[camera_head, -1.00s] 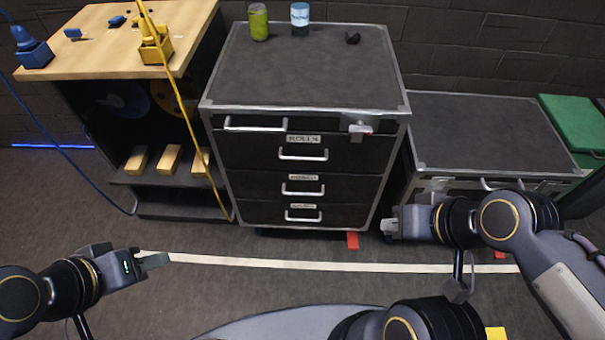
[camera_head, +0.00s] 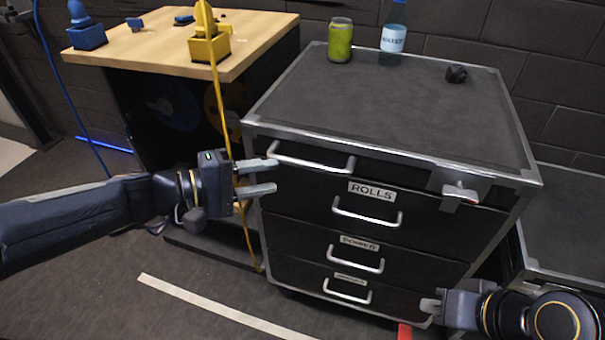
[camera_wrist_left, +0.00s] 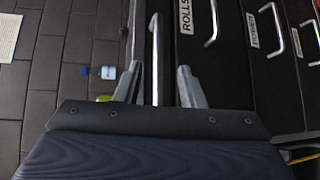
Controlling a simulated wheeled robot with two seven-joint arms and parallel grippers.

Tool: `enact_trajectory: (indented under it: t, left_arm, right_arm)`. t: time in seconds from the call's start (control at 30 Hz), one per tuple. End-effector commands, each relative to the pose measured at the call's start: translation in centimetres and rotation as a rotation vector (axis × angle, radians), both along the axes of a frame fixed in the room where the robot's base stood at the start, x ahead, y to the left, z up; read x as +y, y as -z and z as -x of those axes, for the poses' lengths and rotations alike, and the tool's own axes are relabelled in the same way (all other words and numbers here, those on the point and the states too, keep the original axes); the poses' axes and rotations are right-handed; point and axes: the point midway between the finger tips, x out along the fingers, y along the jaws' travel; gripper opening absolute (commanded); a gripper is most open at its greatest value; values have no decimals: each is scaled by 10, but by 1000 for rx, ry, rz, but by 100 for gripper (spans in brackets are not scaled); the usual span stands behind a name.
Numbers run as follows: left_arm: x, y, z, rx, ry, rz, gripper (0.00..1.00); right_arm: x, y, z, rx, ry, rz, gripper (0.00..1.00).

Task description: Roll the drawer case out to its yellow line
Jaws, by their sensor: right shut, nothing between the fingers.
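The black drawer case (camera_head: 390,110) with metal edges stands ahead, with several labelled drawers below a long top handle (camera_head: 325,165). My left gripper (camera_head: 275,176) is open at the left end of this handle. In the left wrist view the handle bar (camera_wrist_left: 156,50) runs between the two spread fingers, which are not closed on it. My right gripper (camera_head: 430,304) is shut and empty, low by the case's front right corner. A pale line (camera_head: 215,302) lies on the floor in front; I see no clearly yellow line.
A green can (camera_head: 340,42), a bottle (camera_head: 393,38) and a small dark lump (camera_head: 456,73) stand on the case. A wooden-topped bench (camera_head: 255,45) with a hanging yellow cable (camera_head: 222,110) is left. A red block (camera_head: 404,331) is low by the case.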

Motion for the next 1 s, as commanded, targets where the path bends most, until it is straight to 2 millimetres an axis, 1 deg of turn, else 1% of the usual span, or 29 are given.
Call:
enact_trajectory:
  t: [0.03,0.17,0.27,0.5,0.6,0.77,1.0]
  left_arm:
    - [-2,11,-9,8,-14,26,36]
    - [-7,11,-20,10,-31,54,36]
    - [-18,11,-25,11,-30,55,36]
    - [-53,17,-41,13,-29,54,36]
    - [-63,18,-47,11,-29,53,36]
    - [-71,20,-51,13,-32,53,36]
    - [-71,19,-51,12,-33,53,36]
  right_arm:
    - [0,10,0,-1,0,0,0]
    - [0,12,0,-1,0,0,0]
    - [0,12,0,-1,0,0,0]
    - [0,16,0,-1,0,0,0]
    - [0,17,0,-1,0,0,0]
    - [0,18,0,-1,0,0,0]
    - [0,18,0,-1,0,0,0]
